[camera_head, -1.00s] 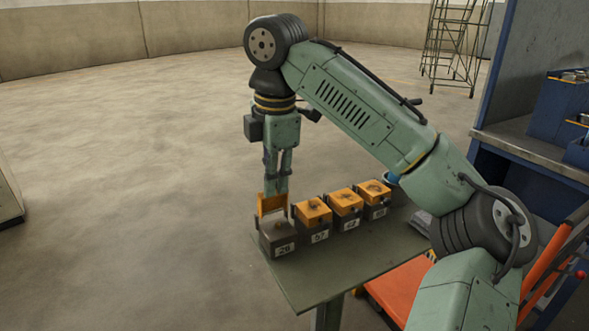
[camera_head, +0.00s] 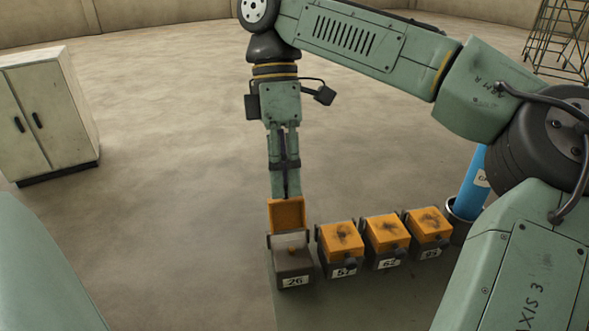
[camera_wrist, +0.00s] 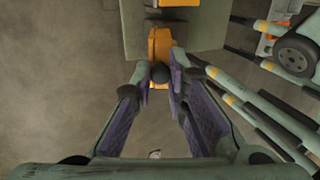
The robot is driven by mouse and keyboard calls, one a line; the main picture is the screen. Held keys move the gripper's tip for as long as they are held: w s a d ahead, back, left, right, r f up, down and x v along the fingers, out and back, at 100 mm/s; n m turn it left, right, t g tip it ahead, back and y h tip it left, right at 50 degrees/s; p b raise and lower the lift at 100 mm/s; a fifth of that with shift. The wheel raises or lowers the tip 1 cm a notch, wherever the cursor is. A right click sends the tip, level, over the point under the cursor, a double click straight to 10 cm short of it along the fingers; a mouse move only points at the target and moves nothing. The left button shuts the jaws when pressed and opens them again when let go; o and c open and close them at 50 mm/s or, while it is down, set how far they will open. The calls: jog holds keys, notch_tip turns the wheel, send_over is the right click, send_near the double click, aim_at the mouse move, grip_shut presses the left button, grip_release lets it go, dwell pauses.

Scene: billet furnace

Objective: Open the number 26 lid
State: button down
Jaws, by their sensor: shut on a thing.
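The number 26 box (camera_head: 294,268) stands at the left end of a row on the green table. Its orange lid (camera_head: 287,214) is raised about upright at the back edge, so the box top is uncovered. My gripper (camera_head: 286,193) points down behind the lid, with its fingertips at the lid's upper part. In the wrist view, my gripper (camera_wrist: 160,84) is shut on the lid's dark round knob (camera_wrist: 160,73).
Three boxes with closed orange lids (camera_head: 341,235) (camera_head: 385,231) (camera_head: 428,223) stand to the right. A blue cylinder (camera_head: 471,188) stands beyond them. The table (camera_head: 340,300) is bare in front. A white cabinet (camera_head: 50,115) stands at the far left; open floor lies between.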

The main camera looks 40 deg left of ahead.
jog(key=shift+f, duration=0.15)
jog(key=c, duration=1.6)
grip_release()
jog(key=shift+o, duration=0.2)
